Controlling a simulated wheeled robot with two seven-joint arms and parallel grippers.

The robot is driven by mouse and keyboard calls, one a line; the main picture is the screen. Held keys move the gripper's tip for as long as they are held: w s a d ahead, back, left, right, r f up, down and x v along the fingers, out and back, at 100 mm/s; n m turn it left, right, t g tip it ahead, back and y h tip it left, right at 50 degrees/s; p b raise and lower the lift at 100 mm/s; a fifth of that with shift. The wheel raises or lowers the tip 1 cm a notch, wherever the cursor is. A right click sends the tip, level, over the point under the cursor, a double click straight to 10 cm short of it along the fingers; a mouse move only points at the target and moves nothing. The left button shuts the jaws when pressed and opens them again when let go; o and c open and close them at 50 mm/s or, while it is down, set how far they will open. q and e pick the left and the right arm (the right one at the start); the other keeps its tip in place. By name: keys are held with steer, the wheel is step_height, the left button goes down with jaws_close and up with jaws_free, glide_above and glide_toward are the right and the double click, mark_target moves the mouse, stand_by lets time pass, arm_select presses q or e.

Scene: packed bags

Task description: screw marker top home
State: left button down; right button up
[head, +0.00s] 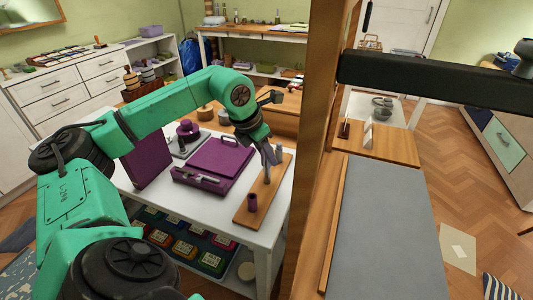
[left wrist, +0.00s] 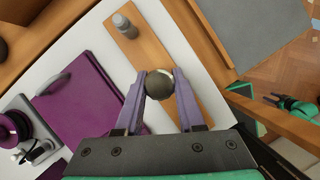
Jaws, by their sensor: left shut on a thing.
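My left gripper (head: 270,156) is over a narrow wooden board (head: 242,214) on the white table. In the left wrist view, its two grey-violet fingers (left wrist: 161,100) are shut on a dark rounded piece (left wrist: 160,87), seen end-on above the board (left wrist: 150,40). I cannot tell whether this piece is the marker top, or whether it touches anything below. A grey post (left wrist: 124,25) stands on the board beyond it, apart from the fingers.
A flat purple case (head: 217,157) lies left of the board. A grey base with a purple round part (head: 187,131) stands behind it. A wooden upright (head: 322,130) rises close on the right, with a grey-topped surface (head: 382,230) beyond. Colourful boxes (head: 184,246) fill a shelf below.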

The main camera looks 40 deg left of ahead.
arm_select(q)
steer(key=shift+f, duration=0.25)
steer(key=shift+c, duration=2.2)
jaws_free()
steer(key=shift+r, duration=0.1)
steer(key=p+v, duration=0.1)
steer(key=v, duration=1.3)
steer(key=shift+r+p, duration=0.25)
steer(key=shift+p, duration=0.05)
